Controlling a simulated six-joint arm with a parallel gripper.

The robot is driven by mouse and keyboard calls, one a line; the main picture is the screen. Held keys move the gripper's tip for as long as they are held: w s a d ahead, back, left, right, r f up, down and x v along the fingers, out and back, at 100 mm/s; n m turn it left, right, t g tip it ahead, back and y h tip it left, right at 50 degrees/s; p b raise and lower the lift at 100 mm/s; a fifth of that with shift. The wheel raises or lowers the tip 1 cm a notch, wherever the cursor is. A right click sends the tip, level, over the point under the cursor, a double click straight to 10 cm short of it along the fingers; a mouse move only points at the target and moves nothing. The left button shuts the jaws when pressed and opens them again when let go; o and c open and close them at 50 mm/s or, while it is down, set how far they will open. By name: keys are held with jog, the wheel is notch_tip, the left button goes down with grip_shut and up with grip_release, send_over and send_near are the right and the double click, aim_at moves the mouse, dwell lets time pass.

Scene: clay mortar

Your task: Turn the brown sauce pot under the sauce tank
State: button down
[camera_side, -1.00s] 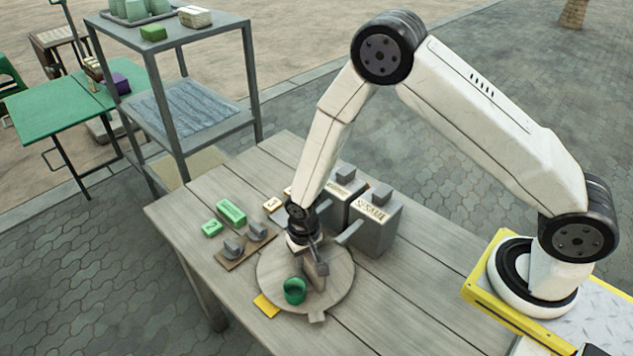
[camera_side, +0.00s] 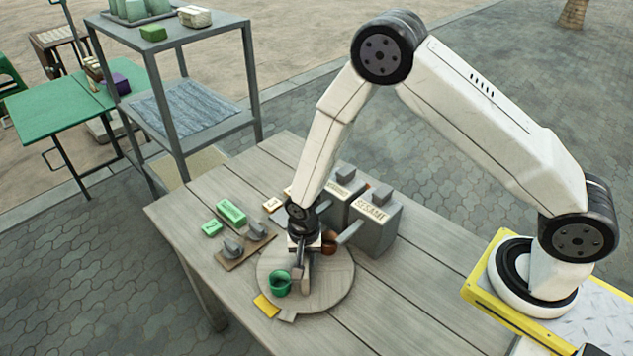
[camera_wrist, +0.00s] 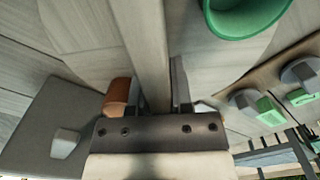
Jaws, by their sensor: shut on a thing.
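A round wooden turntable (camera_side: 335,285) lies on the table with a raised wooden bar (camera_wrist: 148,40) across its middle. My gripper (camera_side: 300,270) points down and is shut on this bar. The brown sauce pot (camera_side: 330,242) is on the turntable, right of my gripper and partly hidden; it also shows in the wrist view (camera_wrist: 118,94). It is close to the spout of the grey SESAME tank (camera_side: 376,222); I cannot tell whether it is directly under it. A green pot (camera_side: 280,283) stands on the turntable's front left.
A second grey tank (camera_side: 340,190) stands behind the SESAME tank, partly hidden by my arm. A yellow marker (camera_side: 266,305) and the turntable's pale tab (camera_side: 288,316) are at the front edge. Green blocks (camera_side: 231,212) and a board with grey knobs (camera_side: 245,250) lie left. The table's right is clear.

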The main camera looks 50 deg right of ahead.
jog(key=shift+m, duration=3.7)
jog(key=c, duration=0.5)
grip_release()
jog(key=shift+r, duration=0.1)
jog(key=shift+r, duration=3.85)
